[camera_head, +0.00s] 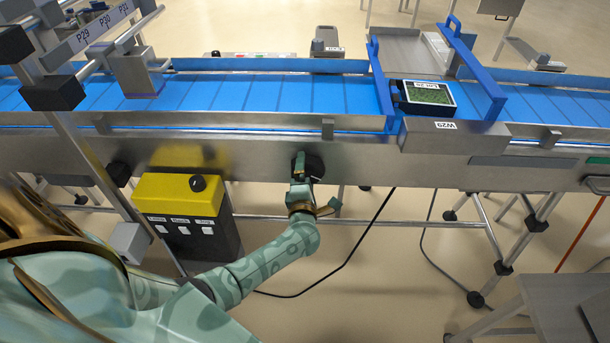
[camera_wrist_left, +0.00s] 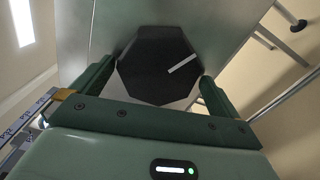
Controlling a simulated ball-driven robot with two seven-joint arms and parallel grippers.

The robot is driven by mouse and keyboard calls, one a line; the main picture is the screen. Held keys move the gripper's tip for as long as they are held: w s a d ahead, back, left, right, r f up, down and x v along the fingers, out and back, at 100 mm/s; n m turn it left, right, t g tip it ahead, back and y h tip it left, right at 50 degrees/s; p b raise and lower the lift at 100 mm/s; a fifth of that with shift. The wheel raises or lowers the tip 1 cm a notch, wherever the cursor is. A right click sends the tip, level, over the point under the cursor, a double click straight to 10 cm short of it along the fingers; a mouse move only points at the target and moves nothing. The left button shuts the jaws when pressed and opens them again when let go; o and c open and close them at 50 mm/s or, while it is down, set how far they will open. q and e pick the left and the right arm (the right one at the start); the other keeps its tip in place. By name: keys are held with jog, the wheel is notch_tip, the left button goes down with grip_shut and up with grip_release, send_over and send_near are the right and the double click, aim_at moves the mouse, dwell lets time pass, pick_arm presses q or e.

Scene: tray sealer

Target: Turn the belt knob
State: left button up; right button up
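The belt knob (camera_head: 315,166) is dark and sits on the front side of the steel conveyor frame. My left gripper (camera_head: 299,168) is at the knob, its arm coming in from the lower left. In the left wrist view the knob (camera_wrist_left: 158,66) is a black, eight-sided disc with a white slanted mark pointing to the upper right. The two green fingers of the left gripper (camera_wrist_left: 158,72) stand wide apart, one on each side of the knob and very close to its edges. Firm contact is not visible. My right gripper is out of view.
A yellow-topped control box (camera_head: 180,188) with a black knob and several switches stands left of my left gripper. The blue belt (camera_head: 270,95) runs above, carrying a black tray of green contents (camera_head: 428,93) near blue guides. A black cable hangs below the frame.

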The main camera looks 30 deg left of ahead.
pick_arm(q)
jog(key=p+v, duration=0.2)
jog(key=v, duration=1.4)
jog(key=shift+s+d, duration=0.1)
jog(key=shift+d, duration=0.05)
jog(key=d+f+m+h+p, duration=0.1)
jog(key=d+f+m+h, duration=0.65)
jog(key=m, duration=0.65)
jog(key=s+d+f+m+g+h+p, duration=0.15)
jog(key=s+f+m+g+h, duration=0.35)
jog(key=s+f+m, duration=0.5)
jog(key=s+a+f+m+g+y+p, duration=0.1)
jog(key=s+a+f+m+g+p, duration=0.1)
jog(key=s, duration=0.7)
jog(key=s+a+f+m+g+y+p, duration=0.1)
jog(key=s+a+f+m+g+p, duration=0.1)
jog(key=s, duration=0.7)
jog(key=s+a+f+m+g+y+p, duration=0.1)
jog(key=s+a+g, duration=0.4)
jog(key=s, duration=0.5)
notch_tip(320, 180, down, 2)
jog(key=shift+f+m+p, duration=0.15)
jog(key=shift+m+p, duration=0.45)
jog(key=shift+m, duration=0.1)
